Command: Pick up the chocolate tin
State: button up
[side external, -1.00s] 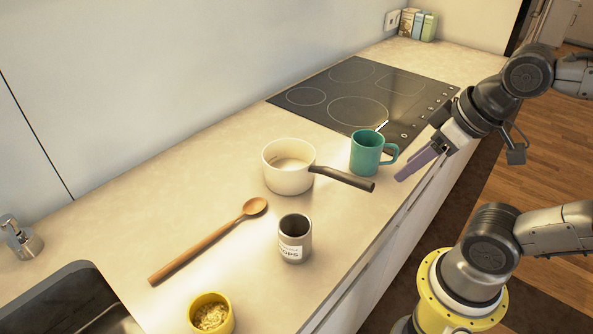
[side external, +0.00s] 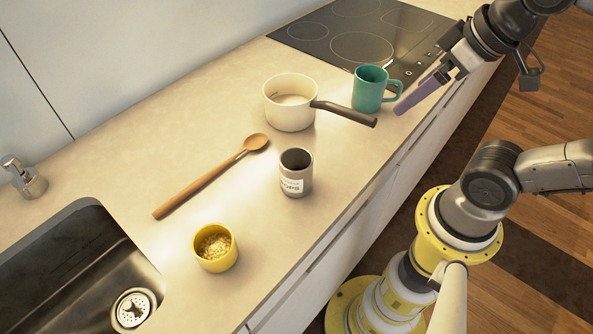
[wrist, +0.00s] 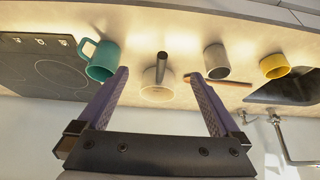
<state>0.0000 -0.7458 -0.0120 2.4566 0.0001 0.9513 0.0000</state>
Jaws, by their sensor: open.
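The tin is a small grey cylinder with a white label (side external: 296,174), upright and open-topped on the counter. Its label is only partly legible. It also shows in the wrist view (wrist: 216,62), upper right of centre. My gripper (side external: 402,107), with purple fingers, is above the counter's front edge beside the green mug, well apart from the tin. In the wrist view its two fingers (wrist: 158,75) are spread wide, with nothing held between them.
A white saucepan (side external: 289,104) with a dark handle and the green mug (side external: 368,90) stand between gripper and tin. A wooden spoon (side external: 205,182) lies left of the tin. A yellow cup (side external: 214,250) stands nearer the sink (side external: 75,255). A hob (side external: 335,38) is behind.

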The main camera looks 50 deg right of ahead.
notch_tip(320, 180, up, 4)
jog(key=f, duration=0.1)
notch_tip(320, 180, up, 2)
jog(key=n+t+y, duration=0.5)
jog(key=n+y, duration=0.1)
jog(key=y, duration=0.1)
send_over(296, 174)
jog(key=s+d, duration=0.4)
jog(key=shift+m+t+h, duration=0.4)
jog(key=shift+t+h, duration=0.2)
jog(key=shift+t, duration=0.1)
jog(key=f, duration=0.6)
jog(key=w+f, duration=0.1)
jog(key=f, duration=1.3)
jog(key=shift+w+d, duration=0.15)
jog(key=shift+w, duration=0.2)
jog(key=shift+w+f, duration=0.2)
jog(key=shift+w, duration=0.05)
jog(key=shift+x, duration=2.25)
jog(key=shift+r, duration=0.1)
jog(key=c, duration=1.5)
